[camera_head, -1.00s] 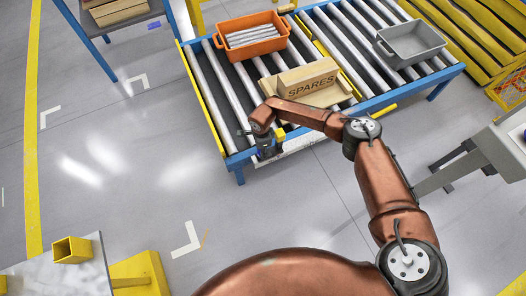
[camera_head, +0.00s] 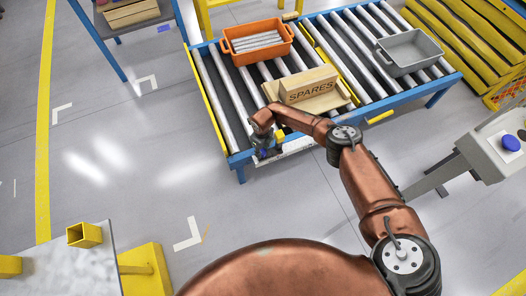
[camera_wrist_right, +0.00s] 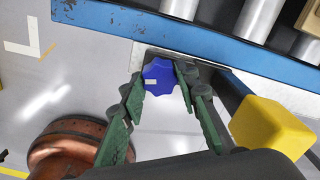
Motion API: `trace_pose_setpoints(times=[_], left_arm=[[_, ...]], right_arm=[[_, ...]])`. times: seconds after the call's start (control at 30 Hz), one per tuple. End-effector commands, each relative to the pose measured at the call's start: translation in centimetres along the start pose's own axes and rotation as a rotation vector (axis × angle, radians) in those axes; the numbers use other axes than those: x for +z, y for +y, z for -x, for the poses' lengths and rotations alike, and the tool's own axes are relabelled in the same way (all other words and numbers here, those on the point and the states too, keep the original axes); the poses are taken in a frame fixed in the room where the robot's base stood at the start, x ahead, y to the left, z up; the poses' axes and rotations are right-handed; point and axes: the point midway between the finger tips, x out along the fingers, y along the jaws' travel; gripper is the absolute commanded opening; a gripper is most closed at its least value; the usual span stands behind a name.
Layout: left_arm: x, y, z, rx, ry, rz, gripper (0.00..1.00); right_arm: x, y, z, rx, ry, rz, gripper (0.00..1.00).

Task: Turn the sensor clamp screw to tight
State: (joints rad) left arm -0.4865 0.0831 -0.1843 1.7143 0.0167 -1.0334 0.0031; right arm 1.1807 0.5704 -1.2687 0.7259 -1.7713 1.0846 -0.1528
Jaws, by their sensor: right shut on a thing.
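The blue lobed clamp screw knob (camera_wrist_right: 160,80) sits at the conveyor's blue front edge, on a pale plate. A small white mark shows on its face. My right gripper (camera_wrist_right: 160,76) has its green fingers closed on either side of the knob and is shut on it. In the head view my right gripper (camera_head: 263,153) is at the conveyor's front left corner, and the knob there is small and partly covered. A yellow block (camera_wrist_right: 270,125) stands beside the gripper; it also shows in the head view (camera_head: 280,134). My left gripper is not in view.
The roller conveyor (camera_head: 350,110) carries an orange bin (camera_head: 229,50), a wooden SPARES box (camera_head: 309,86) and a grey bin (camera_head: 411,66). A console with a blue button (camera_head: 510,142) stands at right. The floor between is clear.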

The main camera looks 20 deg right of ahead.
Motion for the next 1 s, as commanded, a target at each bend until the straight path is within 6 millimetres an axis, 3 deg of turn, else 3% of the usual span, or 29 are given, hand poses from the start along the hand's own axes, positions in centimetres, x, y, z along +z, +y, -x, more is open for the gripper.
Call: trace_pose_setpoints(times=[0.4,1.0], left_arm=[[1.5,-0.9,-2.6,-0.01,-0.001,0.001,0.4],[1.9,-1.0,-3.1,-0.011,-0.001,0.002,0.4]], right_arm=[[0.1,-0.1,0.1,-0.002,-0.002,-0.229,0.05],[0.1,-0.1,0.0,-0.001,-0.002,-0.277,0.05]])
